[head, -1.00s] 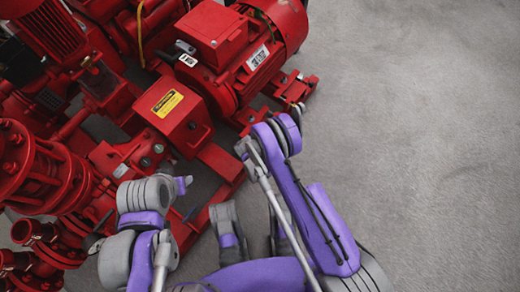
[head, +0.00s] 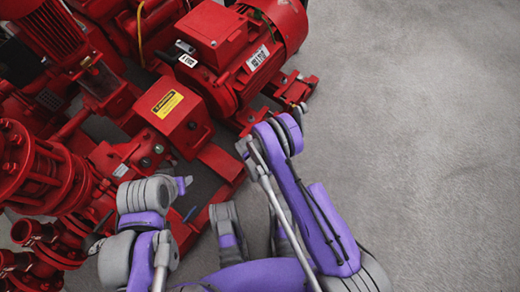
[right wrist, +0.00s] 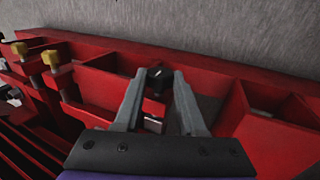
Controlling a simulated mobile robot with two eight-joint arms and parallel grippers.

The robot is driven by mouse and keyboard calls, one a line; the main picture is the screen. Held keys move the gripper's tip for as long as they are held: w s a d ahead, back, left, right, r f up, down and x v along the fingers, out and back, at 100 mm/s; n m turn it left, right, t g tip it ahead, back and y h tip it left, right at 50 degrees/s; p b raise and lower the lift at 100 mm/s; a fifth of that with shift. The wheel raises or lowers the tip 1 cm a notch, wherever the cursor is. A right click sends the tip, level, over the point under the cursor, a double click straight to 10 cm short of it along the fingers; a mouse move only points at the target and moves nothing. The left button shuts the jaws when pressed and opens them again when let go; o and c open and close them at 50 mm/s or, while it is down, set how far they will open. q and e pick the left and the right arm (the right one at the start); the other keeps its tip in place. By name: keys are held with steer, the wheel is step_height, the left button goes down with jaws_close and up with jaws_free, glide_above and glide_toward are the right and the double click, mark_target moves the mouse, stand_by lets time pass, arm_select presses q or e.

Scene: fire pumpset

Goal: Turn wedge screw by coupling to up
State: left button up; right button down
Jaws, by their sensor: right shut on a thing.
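In the right wrist view my right gripper (right wrist: 158,75) is shut on a dark screw head (right wrist: 157,83), with one grey finger on each side of it. I take this to be the wedge screw. It stands at the red base frame (right wrist: 225,65), and a pale metal part (right wrist: 153,124) shows below it between the fingers. In the head view my right arm reaches to the motor end of the base, and its fingertips cannot be made out. My left arm is bent low in the head view, and no left fingers show. I cannot tell the coupling apart.
The red motor (head: 220,45) and a red guard box with a yellow label (head: 170,107) stand beside my arms. Flanged red pipework (head: 40,170) is at the left. Two yellow-topped bolts (right wrist: 51,58) stand along the frame. Grey floor (head: 420,110) lies open at the right.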

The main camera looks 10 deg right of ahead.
steer(key=shift+d, duration=0.1)
steer(key=shift+w+d+r+g+y, duration=0.1)
steer(key=shift+w+d+g+y, duration=0.1)
steer(key=shift+g+y, duration=0.6)
steer(key=shift+w+d+g+y, duration=0.1)
steer(key=shift+w+g+y, duration=0.1)
steer(key=shift+g+y, duration=1.3)
steer(key=shift+c, duration=2.4)
jaws_free()
step_height(320, 180, up, 10)
steer(key=w+d+p, duration=0.1)
steer(key=p, duration=0.1)
steer(key=shift+w+d+r+p, duration=0.25)
steer(key=shift+w+d+p, duration=0.05)
steer(key=shift+w+d, duration=0.05)
